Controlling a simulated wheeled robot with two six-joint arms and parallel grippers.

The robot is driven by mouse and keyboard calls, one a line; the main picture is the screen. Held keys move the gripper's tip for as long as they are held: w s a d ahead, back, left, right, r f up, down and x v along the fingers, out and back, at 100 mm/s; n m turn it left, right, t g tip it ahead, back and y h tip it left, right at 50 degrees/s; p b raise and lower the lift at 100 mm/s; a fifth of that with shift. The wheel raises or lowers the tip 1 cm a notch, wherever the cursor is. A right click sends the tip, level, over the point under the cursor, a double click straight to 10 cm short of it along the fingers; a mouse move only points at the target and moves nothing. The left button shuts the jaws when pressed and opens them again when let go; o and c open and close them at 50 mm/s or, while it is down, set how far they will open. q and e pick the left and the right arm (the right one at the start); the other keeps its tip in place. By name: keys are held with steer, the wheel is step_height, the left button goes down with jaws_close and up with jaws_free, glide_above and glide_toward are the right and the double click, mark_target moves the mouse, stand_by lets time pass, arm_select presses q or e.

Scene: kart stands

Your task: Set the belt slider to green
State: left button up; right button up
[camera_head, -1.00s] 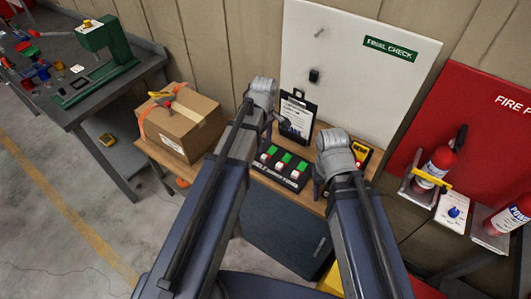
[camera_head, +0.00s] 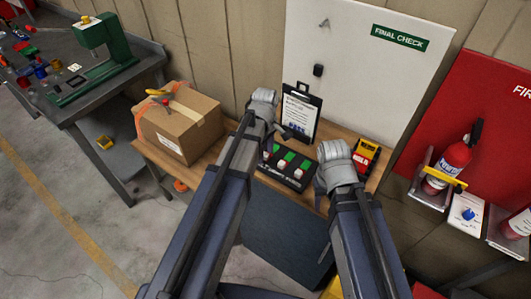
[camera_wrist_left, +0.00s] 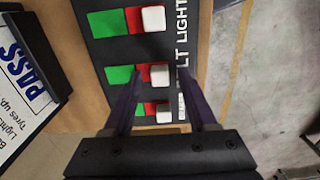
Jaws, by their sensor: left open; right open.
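The dark slider panel (camera_head: 294,183) lies on the wooden bench top; large lettering partly reading "LT LIGHT" runs along its edge in the left wrist view. It carries three sliders, each with a green and a red field and a white knob; the knobs stand at the red side. My left gripper (camera_wrist_left: 160,78) is open, its fingers pointing down at the panel on either side of the middle knob (camera_wrist_left: 158,74). Contact cannot be told. Which slider is the belt one is not clearly readable. My right gripper (camera_head: 320,190) is open and empty at the panel's right end.
A clipboard (camera_head: 299,112) stands behind the panel, and a yellow-and-red box (camera_head: 366,156) is at the right. A cardboard box (camera_head: 178,125) fills the bench's left. The white "final check" board (camera_head: 350,60) rises behind. Fire extinguishers (camera_head: 450,165) hang at right.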

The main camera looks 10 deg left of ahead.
arm_select(q)
jaws_close()
stand_by(1.3)
